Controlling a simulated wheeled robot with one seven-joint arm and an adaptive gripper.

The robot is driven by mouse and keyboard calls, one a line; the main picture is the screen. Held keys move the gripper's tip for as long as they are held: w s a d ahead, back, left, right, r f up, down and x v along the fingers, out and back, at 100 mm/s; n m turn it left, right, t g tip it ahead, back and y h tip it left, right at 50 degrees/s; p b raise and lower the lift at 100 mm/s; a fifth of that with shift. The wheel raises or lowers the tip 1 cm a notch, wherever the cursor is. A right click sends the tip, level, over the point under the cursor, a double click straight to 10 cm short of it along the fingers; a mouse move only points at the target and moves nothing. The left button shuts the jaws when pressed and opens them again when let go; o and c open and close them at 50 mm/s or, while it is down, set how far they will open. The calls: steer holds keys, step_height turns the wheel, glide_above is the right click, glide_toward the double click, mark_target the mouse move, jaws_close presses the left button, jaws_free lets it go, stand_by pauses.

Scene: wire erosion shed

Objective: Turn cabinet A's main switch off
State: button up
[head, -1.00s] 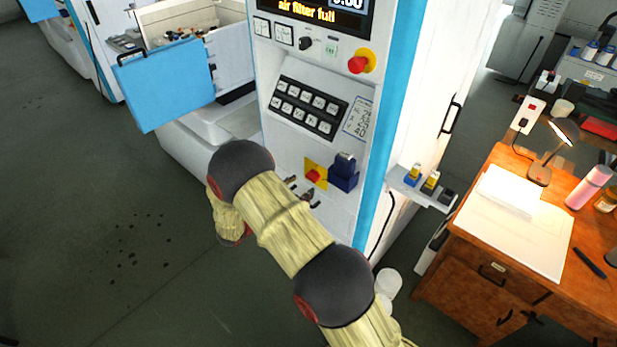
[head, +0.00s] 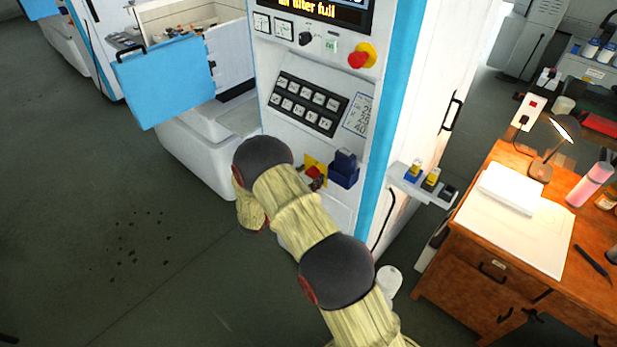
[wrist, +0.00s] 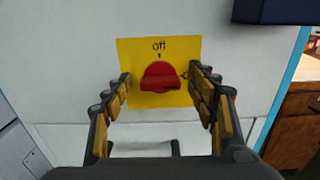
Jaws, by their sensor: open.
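Cabinet A's main switch is a red rotary knob (wrist: 160,77) on a yellow plate (wrist: 185,50), low on the white cabinet front. The word "off" stands above the knob with a small tick under it; another mark at the right is partly hidden by a finger. The knob's handle looks roughly level, across the plate. In the head view the knob (head: 313,172) is partly covered by my gripper (head: 318,183). In the wrist view my gripper (wrist: 161,80) is open, with one finger on each side of the knob. I cannot tell whether they touch it.
A dark blue box (head: 344,168) sticks out right beside the switch plate. Above are a button panel (head: 308,103) and a red emergency button (head: 358,60). A small shelf (head: 423,188) juts from the cabinet's side. A wooden desk (head: 490,250) stands at the right.

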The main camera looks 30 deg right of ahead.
steer(key=c, duration=1.1)
steer(key=shift+c, duration=0.4)
